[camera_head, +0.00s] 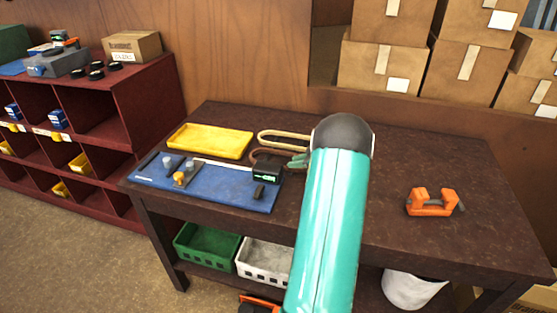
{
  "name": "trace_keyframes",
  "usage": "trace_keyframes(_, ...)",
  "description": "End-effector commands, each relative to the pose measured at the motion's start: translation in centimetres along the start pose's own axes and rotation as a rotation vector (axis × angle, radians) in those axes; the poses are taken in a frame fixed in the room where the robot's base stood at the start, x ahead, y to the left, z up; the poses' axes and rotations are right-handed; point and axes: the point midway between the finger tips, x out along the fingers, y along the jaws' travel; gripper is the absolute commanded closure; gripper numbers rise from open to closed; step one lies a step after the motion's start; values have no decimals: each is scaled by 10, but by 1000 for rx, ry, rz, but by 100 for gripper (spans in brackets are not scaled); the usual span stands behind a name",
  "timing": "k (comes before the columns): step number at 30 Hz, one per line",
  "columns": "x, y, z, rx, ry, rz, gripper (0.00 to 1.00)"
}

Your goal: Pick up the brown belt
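A brown belt (262,152) lies on the dark workbench beside the blue mat, partly hidden by a small black device and by my arm. A lighter tan belt loop (271,134) lies just behind it. My teal arm rises from the bottom of the view and covers the middle of the bench. A small greenish tip, seemingly my gripper (298,160), shows left of the arm's dark joint, over or at the brown belt's right end. Most of the gripper is hidden, so its opening and any contact with the belt cannot be told.
The blue mat (222,195) holds small parts and the black device (267,173). A yellow tray (210,140) lies behind it. An orange clamp (432,203) sits on the right, with clear bench around it. Cardboard boxes (380,66) stand behind; a red shelf (150,92) stands left.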

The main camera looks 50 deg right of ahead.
Motion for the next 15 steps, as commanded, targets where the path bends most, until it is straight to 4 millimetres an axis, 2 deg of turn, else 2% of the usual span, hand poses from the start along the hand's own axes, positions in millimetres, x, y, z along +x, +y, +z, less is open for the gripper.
trace_keyframes(3, 20, 0, 0, -1, 0, -2, 75)
trace_keyframes(10, 36, 1, -1, -2, 0, -3, 75)
trace_keyframes(15, 61, 1, 0, -3, 0, -7, 75)
